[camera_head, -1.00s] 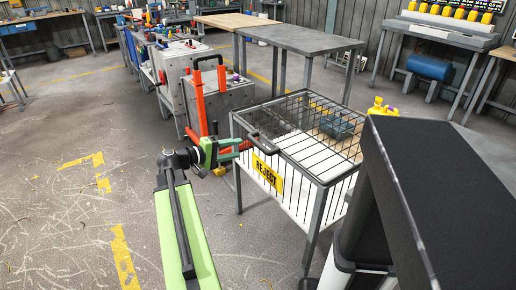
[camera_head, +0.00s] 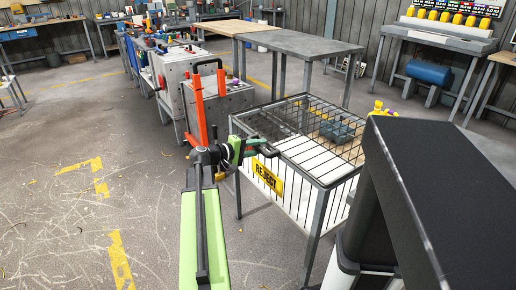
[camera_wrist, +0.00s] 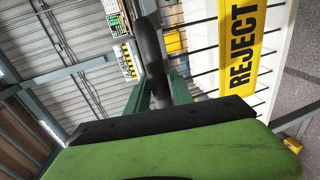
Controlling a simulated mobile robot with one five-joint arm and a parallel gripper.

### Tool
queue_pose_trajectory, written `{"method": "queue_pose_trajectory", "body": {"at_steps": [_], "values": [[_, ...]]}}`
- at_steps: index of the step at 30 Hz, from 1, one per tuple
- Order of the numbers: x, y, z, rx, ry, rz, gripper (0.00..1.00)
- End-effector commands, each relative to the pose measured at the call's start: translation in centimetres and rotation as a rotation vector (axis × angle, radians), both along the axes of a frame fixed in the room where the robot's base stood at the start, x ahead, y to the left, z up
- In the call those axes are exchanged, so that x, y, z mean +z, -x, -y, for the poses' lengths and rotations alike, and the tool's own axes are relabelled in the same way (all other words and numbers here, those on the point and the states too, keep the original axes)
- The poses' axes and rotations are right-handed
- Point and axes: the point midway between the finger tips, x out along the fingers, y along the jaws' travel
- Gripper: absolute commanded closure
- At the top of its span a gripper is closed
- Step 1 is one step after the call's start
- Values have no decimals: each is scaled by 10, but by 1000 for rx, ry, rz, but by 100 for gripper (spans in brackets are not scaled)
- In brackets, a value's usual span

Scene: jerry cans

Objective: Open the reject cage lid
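The reject cage (camera_head: 318,205) is a grey wire-sided bin on legs, with a yellow REJECT sign (camera_head: 268,175) on its near side. Its wire lid (camera_head: 330,112) lies flat over the top. A black handle (camera_head: 268,149) sticks out at the cage's near left edge. My gripper (camera_head: 254,147) is at this handle. In the wrist view the dark handle bar (camera_wrist: 152,55) runs between my two green fingers (camera_wrist: 160,90), one on each side. Whether they press on it is not clear. The REJECT sign (camera_wrist: 241,48) is close on the right.
A red-framed grey machine (camera_head: 215,105) stands just behind and left of my gripper. A grey table (camera_head: 300,43) stands behind the cage. A blue-grey bin (camera_head: 340,131) shows through the lid mesh. The floor (camera_head: 60,200) at left is open.

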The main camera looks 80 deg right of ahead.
Motion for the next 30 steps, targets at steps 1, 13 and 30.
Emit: {"method": "queue_pose_trajectory", "body": {"at_steps": [1,13,30], "values": [[0,0,0,0,0,0,80],[0,-1,0,0,0,0,100],[0,-1,0,1,0,0,100]]}}
